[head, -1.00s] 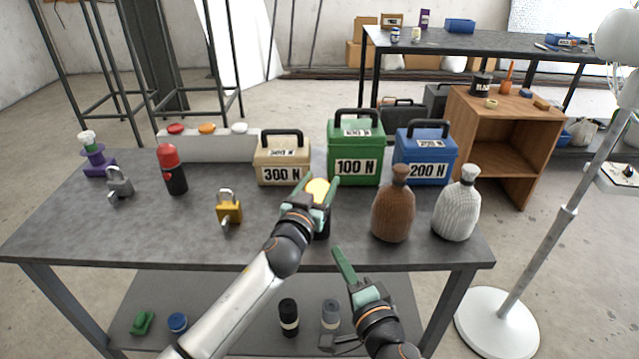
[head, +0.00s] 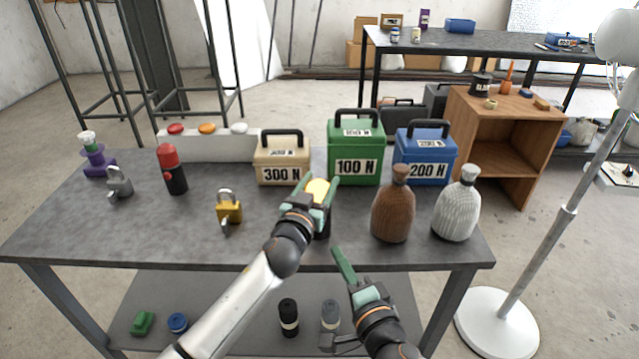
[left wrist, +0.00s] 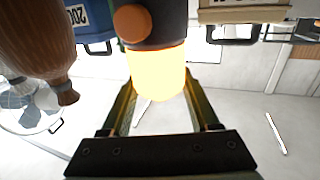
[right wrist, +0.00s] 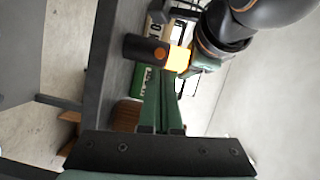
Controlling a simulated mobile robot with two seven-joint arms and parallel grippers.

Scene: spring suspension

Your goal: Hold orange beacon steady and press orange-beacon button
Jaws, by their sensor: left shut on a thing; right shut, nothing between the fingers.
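A brown bottle (head: 392,212) and a grey-white bottle (head: 456,210) stand right of the beacon. Tan (head: 282,160), green (head: 355,150) and blue (head: 425,157) weights stand behind. A yellow padlock (head: 229,211) and a red-topped beacon (head: 175,178) are to the left.

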